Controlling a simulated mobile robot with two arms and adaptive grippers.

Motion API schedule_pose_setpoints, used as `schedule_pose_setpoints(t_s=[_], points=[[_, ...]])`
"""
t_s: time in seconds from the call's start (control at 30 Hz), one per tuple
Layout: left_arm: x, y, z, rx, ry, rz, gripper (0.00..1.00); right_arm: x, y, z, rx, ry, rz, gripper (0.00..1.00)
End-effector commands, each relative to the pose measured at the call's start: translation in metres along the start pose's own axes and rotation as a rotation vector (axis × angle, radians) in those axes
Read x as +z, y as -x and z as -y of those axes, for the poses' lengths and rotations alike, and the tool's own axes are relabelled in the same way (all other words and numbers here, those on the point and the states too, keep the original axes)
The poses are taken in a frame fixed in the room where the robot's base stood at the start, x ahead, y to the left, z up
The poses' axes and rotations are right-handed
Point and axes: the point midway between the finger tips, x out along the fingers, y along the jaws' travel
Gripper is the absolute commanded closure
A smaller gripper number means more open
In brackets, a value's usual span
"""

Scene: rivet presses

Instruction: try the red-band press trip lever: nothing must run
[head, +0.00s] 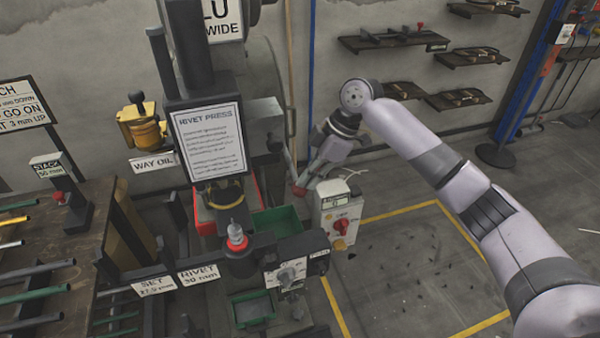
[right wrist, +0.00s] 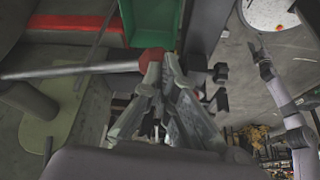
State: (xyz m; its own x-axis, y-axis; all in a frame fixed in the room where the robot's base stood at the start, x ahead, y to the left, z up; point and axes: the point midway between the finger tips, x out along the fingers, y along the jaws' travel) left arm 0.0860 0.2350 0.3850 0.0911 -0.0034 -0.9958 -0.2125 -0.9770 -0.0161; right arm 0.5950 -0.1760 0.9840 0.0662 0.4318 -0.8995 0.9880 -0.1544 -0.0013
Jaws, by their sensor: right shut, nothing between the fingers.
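The rivet press (head: 185,75) stands left of centre, with a red band (head: 204,222) around its lower part. Its trip lever is a grey rod ending in a dark red knob (head: 299,190). In the right wrist view the rod (right wrist: 70,71) comes in from the left and the knob (right wrist: 152,57) is at my fingertips. My right gripper (head: 306,181) is shut and empty, right beside the knob; its fingers (right wrist: 162,64) overlap the knob's edge. I cannot tell whether they touch. My left gripper is not in view.
A grey switch box (head: 325,210) with a red rotary switch (head: 342,226) stands just right of the lever. A green tray (head: 276,223) lies below. A yellow oil can (head: 140,128) and bar rack (head: 40,255) are left.

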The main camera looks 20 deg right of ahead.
Motion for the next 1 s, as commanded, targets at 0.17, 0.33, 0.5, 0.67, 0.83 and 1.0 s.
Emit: schedule_pose_setpoints(t_s=[0.17,0.33,0.5,0.67,0.83,1.0], points=[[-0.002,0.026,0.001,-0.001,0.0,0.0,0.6,0.017,0.021,0.001,-0.003,-0.007,0.006,1.0],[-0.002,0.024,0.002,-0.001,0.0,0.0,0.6,0.022,0.019,0.0,-0.001,-0.002,0.004,1.0],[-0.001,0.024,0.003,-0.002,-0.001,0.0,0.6,0.021,0.021,0.0,0.0,-0.002,0.003,1.0],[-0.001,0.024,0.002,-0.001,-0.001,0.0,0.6,0.022,0.035,-0.001,0.002,-0.003,0.003,1.0],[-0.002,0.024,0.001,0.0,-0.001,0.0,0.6,0.022,0.07,-0.001,0.004,-0.002,0.002,1.0],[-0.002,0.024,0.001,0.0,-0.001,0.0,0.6,0.022,0.106,0.0,0.003,-0.003,0.002,1.0]])
